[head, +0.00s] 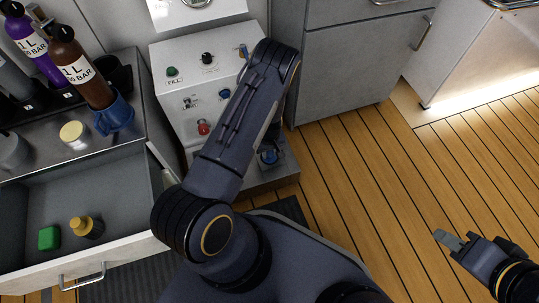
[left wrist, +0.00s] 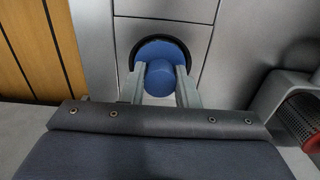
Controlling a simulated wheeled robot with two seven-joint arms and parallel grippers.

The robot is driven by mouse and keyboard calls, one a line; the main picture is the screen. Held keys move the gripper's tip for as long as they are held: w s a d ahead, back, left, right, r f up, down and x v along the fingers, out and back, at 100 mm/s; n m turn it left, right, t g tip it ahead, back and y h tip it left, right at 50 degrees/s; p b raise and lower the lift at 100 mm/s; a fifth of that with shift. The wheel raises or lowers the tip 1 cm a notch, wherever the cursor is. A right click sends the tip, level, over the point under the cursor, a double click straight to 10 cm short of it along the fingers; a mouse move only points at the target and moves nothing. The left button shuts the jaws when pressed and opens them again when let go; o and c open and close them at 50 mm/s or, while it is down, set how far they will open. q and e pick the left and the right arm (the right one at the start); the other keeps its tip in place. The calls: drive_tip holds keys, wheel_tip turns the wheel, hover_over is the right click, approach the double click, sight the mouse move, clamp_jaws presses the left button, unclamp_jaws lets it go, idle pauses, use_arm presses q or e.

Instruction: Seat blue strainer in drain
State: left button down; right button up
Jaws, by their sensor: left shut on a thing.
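The blue strainer (left wrist: 157,52) is a round disc with a stubby knob. In the left wrist view it lies over the dark round drain opening (left wrist: 160,38), whose rim shows around its top and sides. I cannot tell how deep it sits. My left gripper (left wrist: 160,82) is shut on the strainer's knob. In the head view the strainer (head: 269,156) shows low on the panel unit, partly hidden by my left arm. My right gripper (head: 455,245) hangs empty over the wooden floor at the right; its finger gap is not clear.
The white panel (head: 187,100) carries green, black, blue and red knobs. On the left, a counter holds bottles, a blue mug (head: 115,113) and a pale-yellow-lidded jar (head: 73,134). The open drawer (head: 110,185) holds a green block (head: 48,238) and yellow-capped bottle. Floor at right is clear.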

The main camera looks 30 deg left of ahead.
use_arm(q)
drive_tip(key=shift+f, duration=0.45)
drive_tip(key=shift+f, duration=0.2)
drive_tip(key=c, duration=1.4)
unclamp_jaws()
drive_tip(key=shift+r, duration=0.1)
